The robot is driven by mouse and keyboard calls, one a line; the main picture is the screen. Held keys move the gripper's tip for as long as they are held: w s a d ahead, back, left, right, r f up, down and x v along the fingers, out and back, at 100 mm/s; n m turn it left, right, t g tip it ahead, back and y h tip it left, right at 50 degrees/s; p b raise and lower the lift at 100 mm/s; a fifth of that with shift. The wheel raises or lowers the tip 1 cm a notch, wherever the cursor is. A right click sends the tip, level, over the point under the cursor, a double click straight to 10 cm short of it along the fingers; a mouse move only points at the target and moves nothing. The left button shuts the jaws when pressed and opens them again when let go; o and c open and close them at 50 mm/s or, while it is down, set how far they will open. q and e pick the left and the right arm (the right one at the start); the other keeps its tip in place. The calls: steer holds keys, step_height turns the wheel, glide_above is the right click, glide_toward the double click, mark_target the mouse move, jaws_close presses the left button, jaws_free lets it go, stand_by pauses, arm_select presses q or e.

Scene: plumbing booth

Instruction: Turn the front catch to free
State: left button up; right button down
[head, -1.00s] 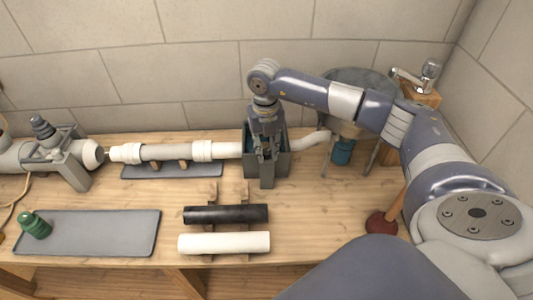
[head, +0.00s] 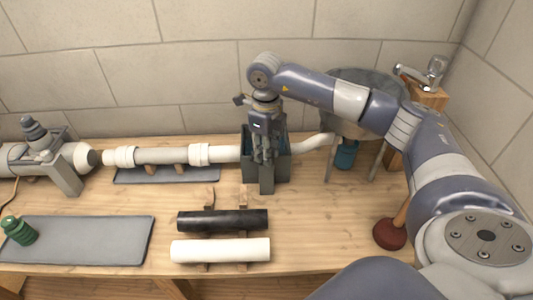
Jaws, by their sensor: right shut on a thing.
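A dark grey box-like holder (head: 250,172) stands on the bench at the right end of the white pipe line (head: 175,155). My right gripper (head: 263,158) comes down from above, fingers pointing down, at the near side of this holder. It is shut on a small part there, which seems to be the front catch; the fingers hide it, so its angle cannot be read. My left gripper is not in view.
A basin (head: 362,100) with a tap stands behind right, near a plunger (head: 390,233). A black pipe (head: 222,220) and a white pipe (head: 220,250) lie in front. A clamped pipe (head: 75,157) is at left.

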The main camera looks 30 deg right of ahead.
steer(key=shift+s+a+f+n, duration=0.1)
steer(key=shift+s+f+n, duration=0.15)
steer(key=shift+n, duration=0.35)
steer(key=c, duration=1.3)
jaws_free()
steer(key=shift+w, duration=0.2)
steer(key=shift+r, duration=0.2)
step_height(320, 180, up, 12)
steer(key=shift+f, duration=0.15)
steer(key=shift+f, duration=0.1)
